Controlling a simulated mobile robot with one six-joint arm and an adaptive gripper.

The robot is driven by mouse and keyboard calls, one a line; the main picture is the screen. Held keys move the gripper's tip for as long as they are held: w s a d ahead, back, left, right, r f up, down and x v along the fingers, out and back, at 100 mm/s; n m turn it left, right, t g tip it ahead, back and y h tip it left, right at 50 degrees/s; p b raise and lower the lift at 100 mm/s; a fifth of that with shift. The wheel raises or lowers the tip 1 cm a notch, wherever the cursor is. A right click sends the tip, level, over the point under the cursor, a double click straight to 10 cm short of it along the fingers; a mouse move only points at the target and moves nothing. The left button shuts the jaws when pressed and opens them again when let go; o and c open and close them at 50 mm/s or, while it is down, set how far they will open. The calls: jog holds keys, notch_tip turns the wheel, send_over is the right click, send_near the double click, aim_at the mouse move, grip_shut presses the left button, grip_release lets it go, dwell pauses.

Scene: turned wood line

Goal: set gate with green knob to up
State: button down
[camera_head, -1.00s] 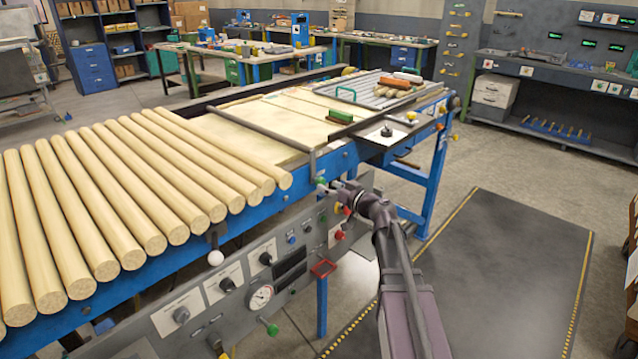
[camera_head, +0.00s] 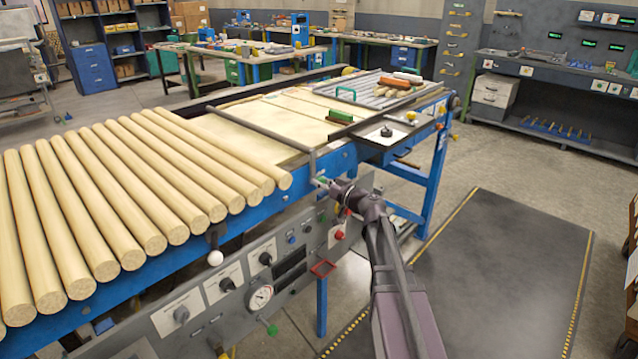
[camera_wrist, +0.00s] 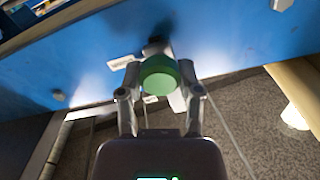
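The gate is a grey bar (camera_head: 262,130) lying low across the table, with a bent arm down its near side. Its green knob (camera_head: 321,182) is at the lower end of that arm, on the blue side rail. In the wrist view the round green knob (camera_wrist: 160,74) sits between the two fingertips of my gripper (camera_wrist: 160,82). The fingers are spread on either side of the knob; whether they touch it cannot be told. In the head view my gripper (camera_head: 328,185) is at the knob and partly hides it.
Several turned wood poles (camera_head: 125,195) lie on the table left of the gate. A control panel (camera_head: 235,290) with knobs and a gauge is below the rail. A red-topped blue post (camera_head: 322,295) stands close to my arm. A dark floor mat (camera_head: 500,260) is clear on the right.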

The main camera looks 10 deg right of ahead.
aim_at(314, 157)
jog(key=shift+w+a+r+p, duration=0.1)
jog(key=shift+r+p, duration=3.6)
jog(key=shift+p, duration=0.05)
jog(key=shift+c, duration=1.3)
grip_release()
jog(key=shift+s, duration=0.25)
jog(key=v, duration=1.1)
jog(key=shift+s+d, duration=0.25)
jog(key=shift+d, duration=0.05)
